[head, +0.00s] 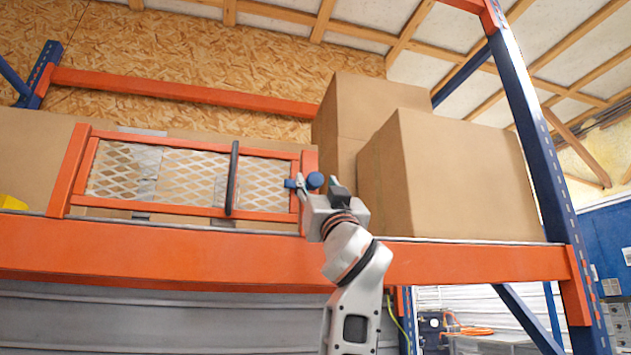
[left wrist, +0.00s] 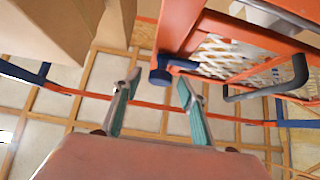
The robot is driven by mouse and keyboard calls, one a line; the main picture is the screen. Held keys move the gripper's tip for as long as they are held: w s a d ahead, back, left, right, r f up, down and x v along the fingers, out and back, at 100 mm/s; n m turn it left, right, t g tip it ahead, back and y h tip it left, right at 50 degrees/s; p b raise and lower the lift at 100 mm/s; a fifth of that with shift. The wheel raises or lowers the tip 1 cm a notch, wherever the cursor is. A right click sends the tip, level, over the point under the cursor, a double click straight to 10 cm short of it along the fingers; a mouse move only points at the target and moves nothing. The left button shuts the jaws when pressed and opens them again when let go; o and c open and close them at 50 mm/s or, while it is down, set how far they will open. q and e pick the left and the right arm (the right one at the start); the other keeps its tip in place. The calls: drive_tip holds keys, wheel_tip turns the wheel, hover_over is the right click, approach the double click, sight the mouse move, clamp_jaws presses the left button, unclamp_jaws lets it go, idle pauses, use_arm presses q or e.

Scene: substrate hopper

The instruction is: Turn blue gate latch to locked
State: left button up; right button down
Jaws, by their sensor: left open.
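The blue latch (head: 315,180) is a round knob on a short bar at the right edge of the orange-framed mesh gate (head: 300,166). The bar lies roughly level across the gate's right post. My left gripper (head: 317,187) is open just below the knob, its fingers pointing up to either side of it. In the left wrist view the latch knob (left wrist: 160,77) appears between the two open fingertips (left wrist: 158,84), with its bar running right towards the gate. I cannot tell whether a finger touches it. My right gripper is not in view.
A black vertical handle (head: 232,178) stands out from the gate. Large cardboard boxes (head: 455,180) stand on the shelf right of the latch, close to my gripper. An orange beam (head: 180,250) runs below, and a blue rack post (head: 540,150) stands at right.

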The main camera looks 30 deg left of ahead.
use_arm(q)
drive_tip(key=v, duration=0.9)
drive_tip(key=shift+d+f, duration=0.2)
drive_tip(key=shift+f, duration=0.05)
drive_tip(key=shift+s, duration=0.15)
